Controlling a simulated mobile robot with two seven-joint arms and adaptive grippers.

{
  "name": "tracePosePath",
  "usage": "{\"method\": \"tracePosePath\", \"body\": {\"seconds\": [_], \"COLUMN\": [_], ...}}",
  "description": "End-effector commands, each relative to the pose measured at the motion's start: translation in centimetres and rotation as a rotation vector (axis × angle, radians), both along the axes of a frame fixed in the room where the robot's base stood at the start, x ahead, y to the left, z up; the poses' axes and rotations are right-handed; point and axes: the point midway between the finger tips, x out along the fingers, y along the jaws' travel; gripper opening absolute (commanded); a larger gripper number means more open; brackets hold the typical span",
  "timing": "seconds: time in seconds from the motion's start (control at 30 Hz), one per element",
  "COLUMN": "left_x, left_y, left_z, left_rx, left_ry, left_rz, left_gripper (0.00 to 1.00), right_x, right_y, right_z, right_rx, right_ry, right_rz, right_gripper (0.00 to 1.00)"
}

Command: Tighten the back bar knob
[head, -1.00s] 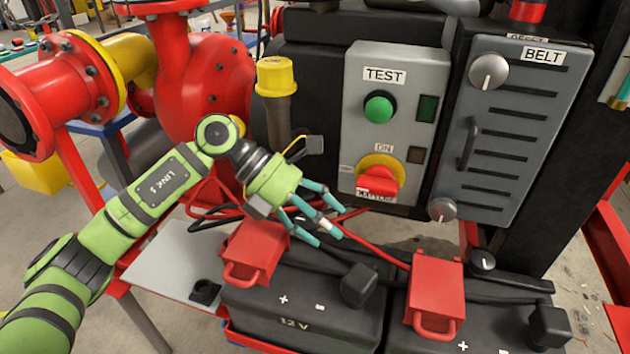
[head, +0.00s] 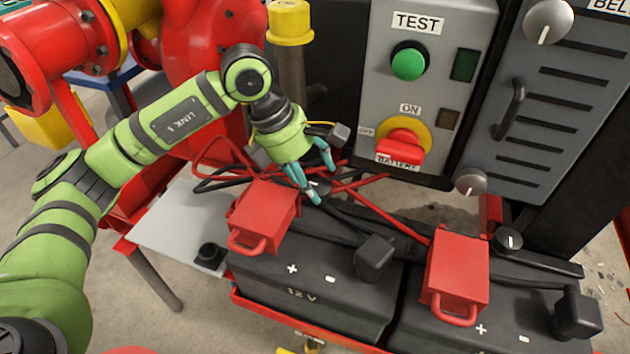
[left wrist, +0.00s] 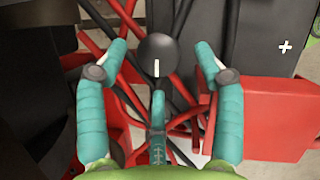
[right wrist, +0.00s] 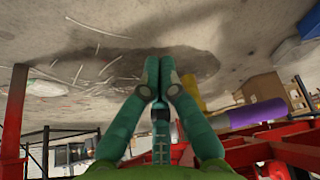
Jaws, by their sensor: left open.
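The back bar knob (left wrist: 161,62) is a round black knob with a white mark, seen from above in the left wrist view. It lies between the spread fingertips of my left gripper, with a gap on each side. In the head view my left gripper (head: 315,184) points down at the far left end of the black bar, behind the left battery. Its fingers mostly hide the knob there.
A similar black knob (head: 509,240) sits at the bar's right end. Red terminal covers (head: 262,216) and (head: 455,277) top the batteries. Red and black cables run around my left gripper. The grey switch panel (head: 440,95) with a red battery switch (head: 402,146) stands behind.

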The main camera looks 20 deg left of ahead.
Motion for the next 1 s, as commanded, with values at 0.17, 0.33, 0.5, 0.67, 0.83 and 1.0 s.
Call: {"method": "tracePosePath", "body": {"seconds": [0.17, 0.33, 0.5, 0.67, 0.83, 1.0], "left_x": [0.3, 0.3, 0.3, 0.3, 0.3, 0.2], "left_y": [-0.7, -0.8, -0.8, -0.8, -0.8, -0.8], "left_z": [-1.7, -2.0, -2.0, -2.0, -2.0, -2.1], "left_rx": [-0.002, -0.001, -0.001, -0.002, -0.001, -0.001], "left_ry": [0.002, 0.001, 0.001, 0.002, 0.002, 0.003], "left_rz": [0.000, 0.001, 0.001, 0.000, 0.001, 0.028], "left_gripper": [0.68, 0.68, 0.60, 0.14, 0.14, 0.14], "right_x": [-0.1, -0.1, -0.1, 0.0, 0.0, 0.0], "right_y": [0.0, 0.0, 0.0, 0.0, 0.0, 0.0], "right_z": [0.0, 0.0, 0.0, 0.0, 0.0, -0.2], "right_rx": [0.000, 0.000, 0.000, 0.000, 0.000, 0.000], "right_ry": [0.002, 0.002, 0.001, 0.001, 0.001, -0.001], "right_rz": [0.000, 0.000, -0.001, -0.001, 0.000, 0.000], "right_gripper": [0.00, 0.00, 0.00, 0.00, 0.00, 0.00]}}
